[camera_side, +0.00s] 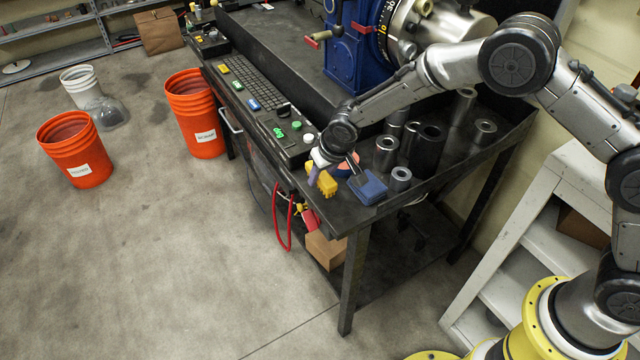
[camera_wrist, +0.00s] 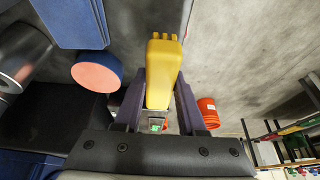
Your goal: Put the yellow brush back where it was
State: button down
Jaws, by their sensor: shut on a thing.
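The yellow brush (camera_side: 323,179) is at the front edge of the dark bench, near its corner, partly covered by my gripper (camera_side: 317,171) in the side view. In the wrist view the yellow brush (camera_wrist: 163,62) lies between the two purple fingers of my gripper (camera_wrist: 158,100), which are shut on it. Its end with short yellow prongs points away from the wrist. I cannot tell whether the brush touches the bench top.
A blue block-like brush (camera_side: 369,188) and a round disc with a pinkish-orange face (camera_wrist: 97,74) are close by. Metal cylinders (camera_side: 387,152) stand behind. A keyboard panel (camera_side: 262,98) lies left. A red cable (camera_side: 281,222) hangs below the front edge. Orange buckets (camera_side: 194,112) stand on the floor.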

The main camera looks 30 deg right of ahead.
aim_at(320, 184)
jog(key=shift+w+f, duration=0.15)
jog(key=shift+f, duration=0.15)
jog(key=shift+a+f, duration=0.1)
jog(key=shift+f, duration=1.45)
jog(key=shift+f, duration=0.1)
jog(key=c, duration=0.5)
grip_release()
jog(key=shift+r, duration=0.2)
jog(key=v, duration=1.1)
jog(key=shift+r, duration=0.35)
